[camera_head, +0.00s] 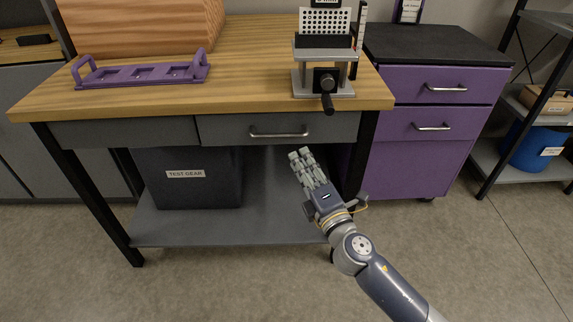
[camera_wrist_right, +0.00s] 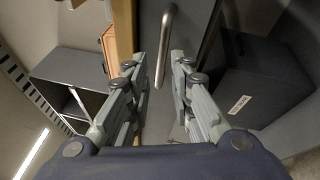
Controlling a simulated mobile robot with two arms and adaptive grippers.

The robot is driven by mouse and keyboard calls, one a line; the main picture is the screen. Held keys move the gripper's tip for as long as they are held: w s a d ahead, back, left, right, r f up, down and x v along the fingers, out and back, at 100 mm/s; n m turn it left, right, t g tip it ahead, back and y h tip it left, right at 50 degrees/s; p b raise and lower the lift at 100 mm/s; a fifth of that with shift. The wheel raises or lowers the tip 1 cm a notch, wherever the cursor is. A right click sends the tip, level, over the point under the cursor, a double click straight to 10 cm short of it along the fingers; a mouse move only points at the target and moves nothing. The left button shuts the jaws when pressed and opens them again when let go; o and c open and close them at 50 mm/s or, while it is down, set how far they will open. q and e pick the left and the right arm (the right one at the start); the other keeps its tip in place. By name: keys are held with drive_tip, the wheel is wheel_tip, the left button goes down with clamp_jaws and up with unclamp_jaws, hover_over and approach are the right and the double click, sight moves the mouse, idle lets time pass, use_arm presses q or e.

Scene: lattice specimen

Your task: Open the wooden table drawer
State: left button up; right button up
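The wooden table (camera_head: 250,75) has a grey drawer (camera_head: 225,128) under its top, shut flush with the front. Its silver bar handle (camera_head: 279,134) runs level across the drawer face. My right gripper (camera_head: 299,154) is just below and slightly right of the handle in the head view, fingers pointing up toward it. In the right wrist view the handle (camera_wrist_right: 164,45) shows between and beyond the two fingertips (camera_wrist_right: 161,64), which are apart with nothing between them. The gripper does not appear to touch the handle. My left gripper is not in view.
A purple tray (camera_head: 140,75) and a press-like device (camera_head: 325,65) stand on the tabletop. A dark bin (camera_head: 187,190) labelled TEST GEAR sits on the lower shelf (camera_head: 230,228). A purple cabinet (camera_head: 425,155) stands to the right. Floor in front is clear.

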sight(281, 134)
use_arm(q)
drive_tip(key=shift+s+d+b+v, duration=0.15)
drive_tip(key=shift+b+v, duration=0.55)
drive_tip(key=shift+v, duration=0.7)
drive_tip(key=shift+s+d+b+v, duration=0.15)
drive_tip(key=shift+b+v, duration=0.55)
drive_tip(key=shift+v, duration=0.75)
use_arm(e)
drive_tip(key=shift+m+y, duration=0.5)
drive_tip(key=shift+m, duration=0.1)
drive_tip(key=shift+a+f+x, duration=0.15)
drive_tip(key=shift+x, duration=1.7)
drive_tip(key=shift+a+f+x, duration=0.1)
drive_tip(key=shift+f+x, duration=0.05)
drive_tip(key=shift+x, duration=1.65)
drive_tip(key=shift+a+f+x, duration=0.15)
drive_tip(key=shift+x, duration=1.7)
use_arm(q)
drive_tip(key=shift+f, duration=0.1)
use_arm(e)
drive_tip(key=shift+s, duration=0.15)
drive_tip(key=shift+c, duration=0.2)
clamp_jaws()
